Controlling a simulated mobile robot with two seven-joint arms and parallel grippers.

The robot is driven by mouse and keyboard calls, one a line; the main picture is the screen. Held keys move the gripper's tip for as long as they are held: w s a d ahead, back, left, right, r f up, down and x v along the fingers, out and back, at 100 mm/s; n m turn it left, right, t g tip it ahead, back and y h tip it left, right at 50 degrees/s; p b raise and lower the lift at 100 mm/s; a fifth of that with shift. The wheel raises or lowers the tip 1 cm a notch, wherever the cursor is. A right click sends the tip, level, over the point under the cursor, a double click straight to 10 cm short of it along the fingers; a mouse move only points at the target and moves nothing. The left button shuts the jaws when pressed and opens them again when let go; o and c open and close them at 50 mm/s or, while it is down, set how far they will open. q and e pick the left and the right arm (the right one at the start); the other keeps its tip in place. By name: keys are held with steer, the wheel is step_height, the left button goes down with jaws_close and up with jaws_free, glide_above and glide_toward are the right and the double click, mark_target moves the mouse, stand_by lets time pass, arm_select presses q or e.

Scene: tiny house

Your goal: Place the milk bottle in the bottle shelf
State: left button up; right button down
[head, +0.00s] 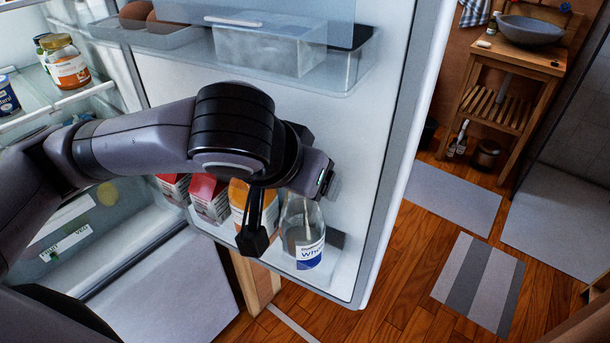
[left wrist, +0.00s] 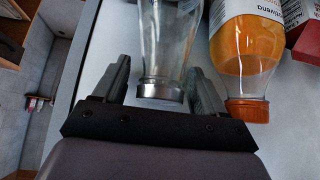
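The milk bottle (head: 306,245) is clear glass with a white and blue label and stands upright in the lower shelf (head: 345,270) of the open fridge door, near its right end. Its upper part is hidden by my left arm in the head view. In the left wrist view the bottle (left wrist: 168,40) and its grey cap show between the two fingers. My left gripper (left wrist: 160,78) is open, with one finger on each side of the bottle's cap end and visible gaps beside it. My right gripper is not in view.
A juice bottle (head: 239,200) with an orange cap (left wrist: 247,110) stands close beside the milk bottle. Red-and-white cartons (head: 209,198) stand farther left. An upper door shelf (head: 345,70) holds a clear box. Jars (head: 66,62) stand inside the fridge. Open floor lies right of the door.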

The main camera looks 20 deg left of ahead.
arm_select(q)
steer(key=shift+r, duration=0.1)
steer(key=p+v, duration=0.2)
steer(key=v, duration=1)
steer(key=shift+s, duration=0.15)
